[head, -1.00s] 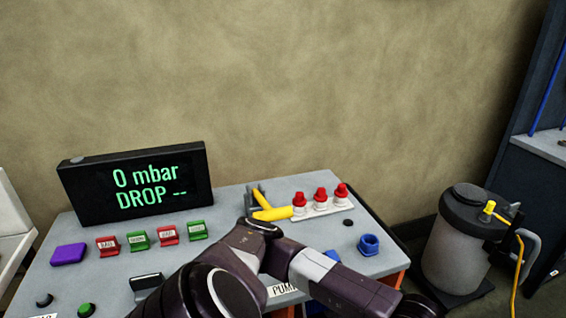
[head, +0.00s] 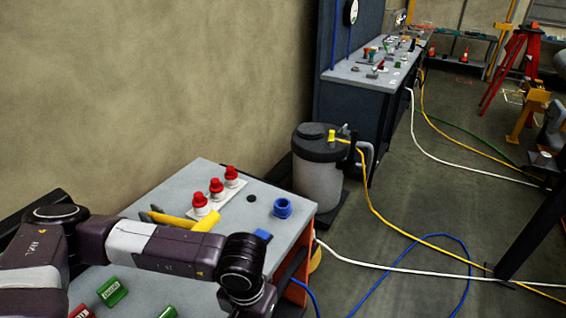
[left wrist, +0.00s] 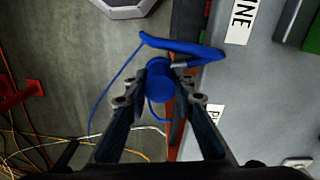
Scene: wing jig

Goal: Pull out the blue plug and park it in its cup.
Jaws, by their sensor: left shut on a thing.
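My left gripper (left wrist: 159,78) is shut on the blue plug (left wrist: 159,88), a round blue piece between its fingers in the left wrist view. The plug is at the bench's edge, beside the orange side panel. A bent blue piece (left wrist: 180,45) lies just beyond it; I cannot tell whether the plug is seated in anything. In the head view my left arm reaches over the bench and its wrist hides the gripper and plug. A blue cup (head: 282,208), open at the top, stands near the bench's right corner. My right gripper is not in view.
Three red-capped fittings (head: 217,188) sit on a white strip beside a yellow-handled tool (head: 205,218). A grey canister (head: 317,175) stands on the floor beyond the bench. Blue, white and yellow lines (head: 405,228) run across the floor at right.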

